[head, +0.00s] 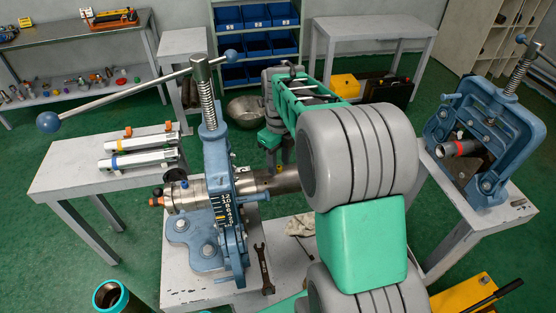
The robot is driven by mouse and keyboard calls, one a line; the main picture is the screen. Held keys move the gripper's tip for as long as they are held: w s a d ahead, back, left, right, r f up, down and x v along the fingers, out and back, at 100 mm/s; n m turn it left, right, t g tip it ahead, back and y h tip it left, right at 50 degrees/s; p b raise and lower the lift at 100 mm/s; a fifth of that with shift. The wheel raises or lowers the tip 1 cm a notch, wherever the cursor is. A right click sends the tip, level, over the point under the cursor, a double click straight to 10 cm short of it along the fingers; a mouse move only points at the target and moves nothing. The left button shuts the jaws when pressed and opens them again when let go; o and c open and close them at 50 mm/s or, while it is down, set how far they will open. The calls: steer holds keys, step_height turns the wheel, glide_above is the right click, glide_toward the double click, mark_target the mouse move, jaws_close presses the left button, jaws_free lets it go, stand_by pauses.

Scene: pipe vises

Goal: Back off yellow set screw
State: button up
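A blue pipe vise (213,150) stands on a grey bench at the middle left, with a long handle across its top. A metal pipe fitting (188,195) lies level through its jaws, and its narrower part runs out to the right. Small orange screws (156,201) show at its left end. My gripper (278,168) points down just above the right part of the pipe. Its fingers are small and dark, so their opening and any contact are unclear.
A wrench (263,268) lies on the bench in front of the pipe, with a pale cloth (300,225) to its right. A second blue vise (485,135) holding a pipe stands on the right table. A left table (70,180) bears two silver tools. Green floor lies between the tables.

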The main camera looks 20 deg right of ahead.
steer(key=shift+f, duration=0.3)
steer(key=shift+a, duration=0.1)
steer(key=shift+c, duration=0.3)
jaws_close()
